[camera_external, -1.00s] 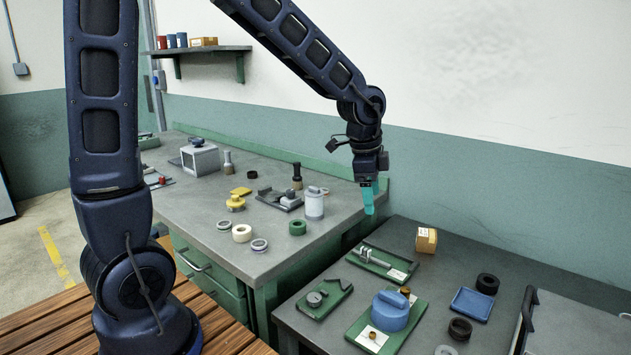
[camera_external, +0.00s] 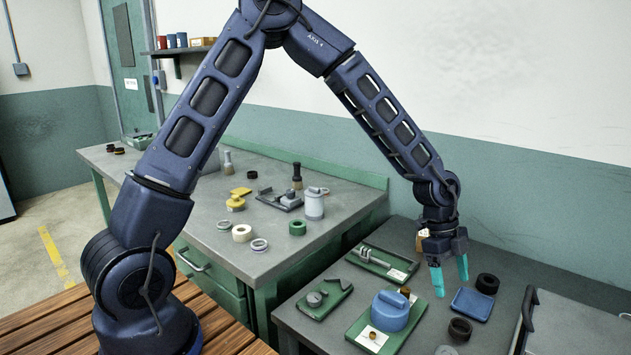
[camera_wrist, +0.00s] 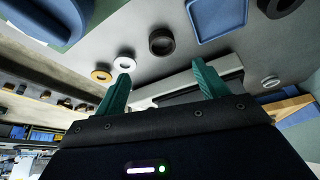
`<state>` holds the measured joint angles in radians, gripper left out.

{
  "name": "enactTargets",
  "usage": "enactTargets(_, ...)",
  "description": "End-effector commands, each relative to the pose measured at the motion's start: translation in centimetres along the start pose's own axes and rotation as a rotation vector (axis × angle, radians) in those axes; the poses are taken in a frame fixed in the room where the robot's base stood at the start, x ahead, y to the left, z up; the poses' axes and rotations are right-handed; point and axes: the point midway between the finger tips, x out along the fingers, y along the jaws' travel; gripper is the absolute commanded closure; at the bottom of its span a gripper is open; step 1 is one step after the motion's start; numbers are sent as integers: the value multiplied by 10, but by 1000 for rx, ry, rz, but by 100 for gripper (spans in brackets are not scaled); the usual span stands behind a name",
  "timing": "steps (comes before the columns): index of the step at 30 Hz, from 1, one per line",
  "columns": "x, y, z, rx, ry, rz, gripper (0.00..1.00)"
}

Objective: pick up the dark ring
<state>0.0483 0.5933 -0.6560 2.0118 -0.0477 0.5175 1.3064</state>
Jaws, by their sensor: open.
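Two dark rings lie on the right bench in the external view. One black ring (camera_external: 486,289) is behind the right side of the blue tray, and another dark ring (camera_external: 459,335) is in front of the tray. In the wrist view, a dark ring (camera_wrist: 160,33) lies beside the tray, and a second (camera_wrist: 277,12) is cut by the top edge. I cannot tell which one the task means. My gripper (camera_external: 452,284) has teal fingers, spread open and empty, above the bench just left of the blue tray. The fingers also show in the wrist view (camera_wrist: 162,76).
The blue tray (camera_external: 472,304) is close to my fingers. A green board (camera_external: 362,345) with a blue housing (camera_external: 390,311) is to the left. A grey ring (camera_external: 445,351) is at the front. A grey box (camera_external: 572,325) stands at the right.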

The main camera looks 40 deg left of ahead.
Motion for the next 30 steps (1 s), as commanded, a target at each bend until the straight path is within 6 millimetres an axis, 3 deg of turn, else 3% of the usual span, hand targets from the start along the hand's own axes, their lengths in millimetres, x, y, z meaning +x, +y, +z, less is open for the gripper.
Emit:
enactTargets(5, 13, 0, -2, 6, 4, 3, 27)
enactTargets(13, 50, 0, -1, 4, 3, 4, 27)
enactTargets(22, 70, -1, -1, 4, 2, 4, 27)
enactTargets(30, 104, -4, -2, 4, 3, 1, 27)
